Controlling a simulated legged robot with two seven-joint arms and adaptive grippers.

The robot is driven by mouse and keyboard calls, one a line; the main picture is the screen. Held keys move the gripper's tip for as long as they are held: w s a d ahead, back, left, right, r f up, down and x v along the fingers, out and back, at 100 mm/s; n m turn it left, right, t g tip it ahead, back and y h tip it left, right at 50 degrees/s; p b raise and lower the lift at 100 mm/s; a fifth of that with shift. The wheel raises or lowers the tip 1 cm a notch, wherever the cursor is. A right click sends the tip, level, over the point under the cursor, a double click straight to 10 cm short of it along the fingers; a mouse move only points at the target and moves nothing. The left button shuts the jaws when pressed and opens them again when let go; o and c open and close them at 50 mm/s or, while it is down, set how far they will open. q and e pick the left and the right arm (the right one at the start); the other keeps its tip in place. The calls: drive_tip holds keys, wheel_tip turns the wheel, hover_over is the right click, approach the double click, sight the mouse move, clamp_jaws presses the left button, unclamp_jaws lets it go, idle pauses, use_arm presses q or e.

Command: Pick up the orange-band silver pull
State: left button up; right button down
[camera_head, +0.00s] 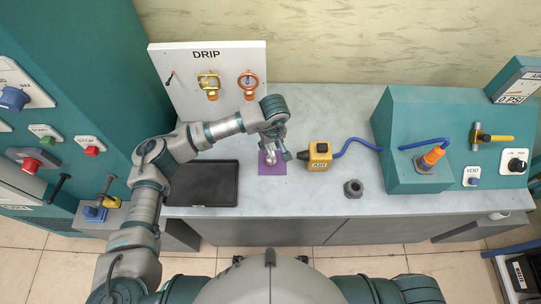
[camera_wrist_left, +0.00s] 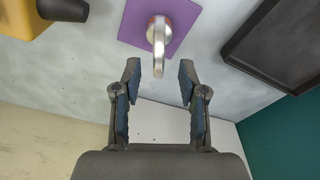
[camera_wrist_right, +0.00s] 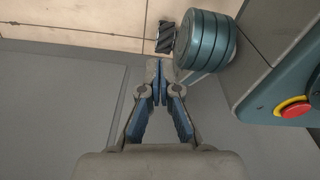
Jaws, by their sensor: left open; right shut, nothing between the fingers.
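A silver pull (camera_wrist_left: 158,42) with a rounded base stands on a purple square mat (camera_wrist_left: 182,18) in the left wrist view. A thin reddish-brown band shows at its base. My left gripper (camera_wrist_left: 160,68) is open, and the pull's near end appears between its fingertips; the depth is hard to judge. In the head view the left gripper (camera_head: 277,154) is over the purple mat (camera_head: 272,169) and partly hides the pull. My right gripper (camera_wrist_right: 158,68) is shut and empty, away from the worktop objects.
A black tray (camera_head: 203,184) lies left of the mat. A yellow box (camera_head: 320,156) with a blue cable is to the right. A dark nut (camera_head: 353,188) sits near the front edge. The DRIP board (camera_head: 183,95) stands behind, and a teal console (camera_head: 400,130) at right.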

use_arm(q)
wheel_tip(320, 180, down, 4)
drive_tip(key=shift+d+p, duration=0.15)
drive_tip(key=shift+p, duration=0.15)
drive_tip(key=shift+w+f, duration=0.15)
drive_tip(key=shift+f, duration=0.35)
drive_tip(key=shift+c, duration=0.3)
use_arm(e)
drive_tip(key=shift+s+d+f, duration=0.15)
drive_tip(key=shift+s, duration=0.45)
drive_tip(key=shift+s+d+f, duration=0.1)
drive_tip(key=shift+s+d, duration=0.05)
drive_tip(key=shift+s, duration=0.45)
use_arm(q)
clamp_jaws()
drive_tip(key=shift+r, duration=0.15)
